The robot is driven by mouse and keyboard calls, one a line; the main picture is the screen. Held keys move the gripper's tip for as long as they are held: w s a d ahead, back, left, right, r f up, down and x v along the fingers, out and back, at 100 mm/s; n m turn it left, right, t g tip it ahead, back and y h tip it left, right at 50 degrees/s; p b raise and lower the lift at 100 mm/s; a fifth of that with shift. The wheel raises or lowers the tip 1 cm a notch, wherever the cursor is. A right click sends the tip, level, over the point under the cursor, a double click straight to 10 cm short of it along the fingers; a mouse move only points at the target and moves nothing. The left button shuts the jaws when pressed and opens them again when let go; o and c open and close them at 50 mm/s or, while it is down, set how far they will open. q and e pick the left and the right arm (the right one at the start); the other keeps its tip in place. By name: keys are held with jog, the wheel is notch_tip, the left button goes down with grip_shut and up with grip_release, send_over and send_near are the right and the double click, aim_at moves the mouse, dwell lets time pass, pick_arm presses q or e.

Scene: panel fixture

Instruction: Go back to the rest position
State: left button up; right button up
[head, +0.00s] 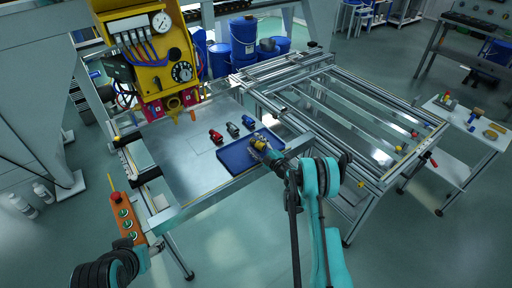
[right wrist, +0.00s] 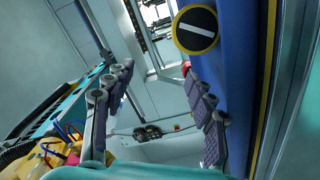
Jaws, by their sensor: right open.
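My right gripper (head: 270,154) is at the end of the teal arm, over the right part of the blue tray (head: 228,162). In the right wrist view its two fingers (right wrist: 156,84) are spread apart with nothing between them. A yellow-and-dark part (head: 258,144) lies in the tray at the fingertips. A round black face with a yellow rim and white bar (right wrist: 196,30) shows beyond the fingers in the right wrist view, against the blue surface. Whether a finger touches the part cannot be told. Part of my left arm shows at the bottom left; its gripper does not show.
The tray lies on a metal table (head: 180,160) beside red, grey and blue parts (head: 233,129). A yellow panel (head: 150,50) with gauges stands behind. An orange button box (head: 124,215) hangs at the left. A metal frame (head: 350,110) stands to the right.

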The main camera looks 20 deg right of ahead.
jog(key=s+d+r+m+h, duration=0.1)
jog(key=s+r+m+h, duration=0.15)
jog(key=r, duration=0.75)
jog(key=s+d+r+m+t+h, duration=0.1)
jog(key=s+d+r+m+h, duration=0.2)
jog(key=r, duration=0.7)
jog(key=s+r+m+h, duration=0.1)
jog(key=r+m+h, duration=0.25)
jog(key=r, duration=0.65)
jog(key=s+a+m+g+h, duration=0.1)
jog(key=s+m+g, duration=0.45)
jog(key=s, duration=1.25)
jog(key=s+a+f+g+y, duration=0.1)
jog(key=s+a+f, duration=0.2)
jog(key=s, duration=0.4)
jog(key=s+a+f+m+g+y, duration=0.1)
jog(key=s+a+f+g, duration=0.1)
jog(key=s+f, duration=0.3)
jog(key=s+a+f+g+y, duration=0.1)
jog(key=s+a+f, duration=0.3)
jog(key=s, duration=0.5)
jog(key=shift+s+a+f+g+y, duration=0.15)
jog(key=shift+a+g+y, duration=0.3)
jog(key=shift+g, duration=0.3)
